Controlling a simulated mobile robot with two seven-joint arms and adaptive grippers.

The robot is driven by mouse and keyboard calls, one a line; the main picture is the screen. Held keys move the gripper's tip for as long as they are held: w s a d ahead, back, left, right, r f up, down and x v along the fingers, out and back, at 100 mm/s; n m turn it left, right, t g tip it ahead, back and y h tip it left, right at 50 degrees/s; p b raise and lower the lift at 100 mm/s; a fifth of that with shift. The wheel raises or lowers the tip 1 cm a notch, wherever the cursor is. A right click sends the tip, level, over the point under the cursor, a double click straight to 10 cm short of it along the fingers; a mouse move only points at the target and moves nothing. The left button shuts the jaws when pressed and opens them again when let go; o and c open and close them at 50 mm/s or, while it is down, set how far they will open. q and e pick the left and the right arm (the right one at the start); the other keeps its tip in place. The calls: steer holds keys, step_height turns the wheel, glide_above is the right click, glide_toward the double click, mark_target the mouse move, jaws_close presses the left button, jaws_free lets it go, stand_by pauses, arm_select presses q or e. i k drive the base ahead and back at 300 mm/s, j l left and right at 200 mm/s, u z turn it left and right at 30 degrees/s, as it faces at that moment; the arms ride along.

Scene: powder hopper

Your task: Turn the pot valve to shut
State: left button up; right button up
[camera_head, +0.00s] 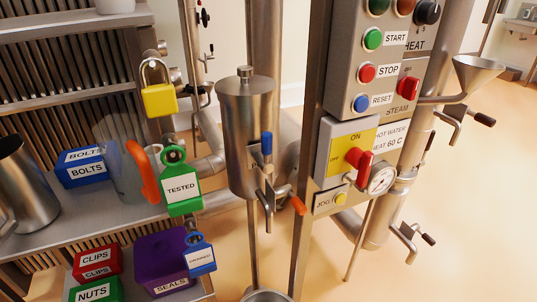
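A steel pot (245,135) with a knobbed lid hangs upright in the middle of the view. At its lower right is steel valve pipework (267,192) with two coloured handles. A blue handle (266,144) stands upright beside the pot wall. An orange-red handle (298,205) points down and to the right. I cannot tell from the picture which handle is the pot valve's. A thin pipe runs down from the pot towards a round vessel rim (266,295) at the bottom edge. Neither of my grippers is in view.
A control panel (340,100) with buttons and a red rotary handle (360,160) stands close right of the pot. Shelves hold labelled bins. Floor at right is clear.

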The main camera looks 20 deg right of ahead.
mark_target(263, 157)
steer(key=i+j+z, duration=0.1)
steer(key=j+z, duration=0.15)
steer(key=z, duration=0.15)
steer(key=j+z, duration=0.25)
steer(key=z, duration=0.15)
steer(key=j+z, duration=0.25)
steer(key=z, duration=0.15)
